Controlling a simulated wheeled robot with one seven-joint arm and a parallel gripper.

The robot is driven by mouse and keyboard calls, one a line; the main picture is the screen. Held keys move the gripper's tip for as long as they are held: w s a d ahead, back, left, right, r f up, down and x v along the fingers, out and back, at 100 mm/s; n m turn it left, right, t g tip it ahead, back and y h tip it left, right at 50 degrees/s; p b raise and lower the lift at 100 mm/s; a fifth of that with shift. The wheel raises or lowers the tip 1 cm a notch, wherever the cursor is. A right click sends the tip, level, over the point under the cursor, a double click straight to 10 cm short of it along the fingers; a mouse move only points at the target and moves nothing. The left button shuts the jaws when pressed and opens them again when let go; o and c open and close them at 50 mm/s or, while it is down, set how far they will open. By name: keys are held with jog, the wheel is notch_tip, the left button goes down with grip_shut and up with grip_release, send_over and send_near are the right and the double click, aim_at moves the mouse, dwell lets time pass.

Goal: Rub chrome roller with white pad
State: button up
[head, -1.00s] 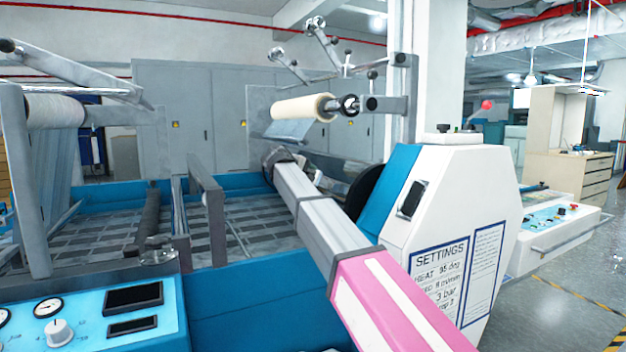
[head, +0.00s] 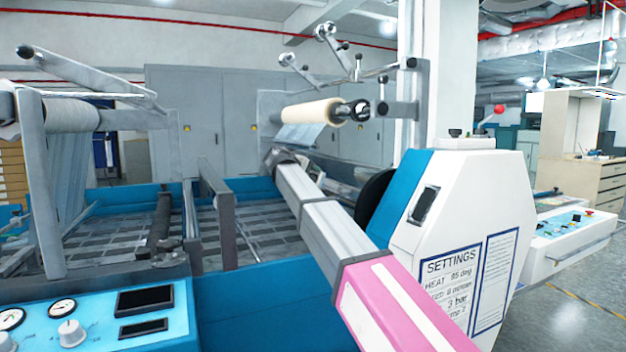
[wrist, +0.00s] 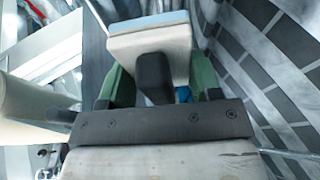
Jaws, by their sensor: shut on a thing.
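My gripper is shut on the pad (wrist: 150,47), a pale block with a light blue layer on its far face and a dark handle between my green fingers (wrist: 160,82). In the head view my arm reaches over the laminator, and its far end hides the fingers and pad. A shiny silvery surface (head: 342,172) shows just right of my arm, below the film roll; it may be the chrome roller, but most of it is hidden. I cannot tell whether the pad touches any roller.
A cream film roll (head: 312,112) sits on a shaft above my arm's end. The white housing (head: 465,220) with a settings sheet stands close right of my arm. A grey upright frame (head: 218,210) stands to the left. A blue control panel (head: 95,320) is at front left.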

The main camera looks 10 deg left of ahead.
aim_at(353, 195)
dwell(0.4)
jog(key=shift+w+d+f, duration=0.5)
jog(key=shift+w+d, duration=0.1)
jog(key=shift+d, duration=0.2)
jog(key=shift+w+d+f, duration=0.45)
jog(key=shift+w+d, duration=0.2)
jog(key=shift+d, duration=0.2)
jog(key=shift+w+d+f, duration=0.5)
jog(key=shift+w+d, duration=0.1)
jog(key=shift+d, duration=0.2)
jog(key=shift+w+d+f, duration=0.45)
jog(key=shift+w+d, duration=0.1)
jog(key=shift+d, duration=0.2)
jog(key=shift+s+d, duration=0.45)
jog(key=shift+s, duration=0.2)
jog(key=shift+s+d, duration=0.4)
jog(key=shift+s, duration=0.25)
jog(key=shift+s+d, duration=0.95)
jog(key=shift+s, duration=0.25)
jog(key=shift+s+d, duration=1)
jog(key=shift+s, duration=0.2)
jog(key=shift+s+d, duration=0.95)
jog(key=shift+s, duration=0.25)
jog(key=shift+a, duration=0.1)
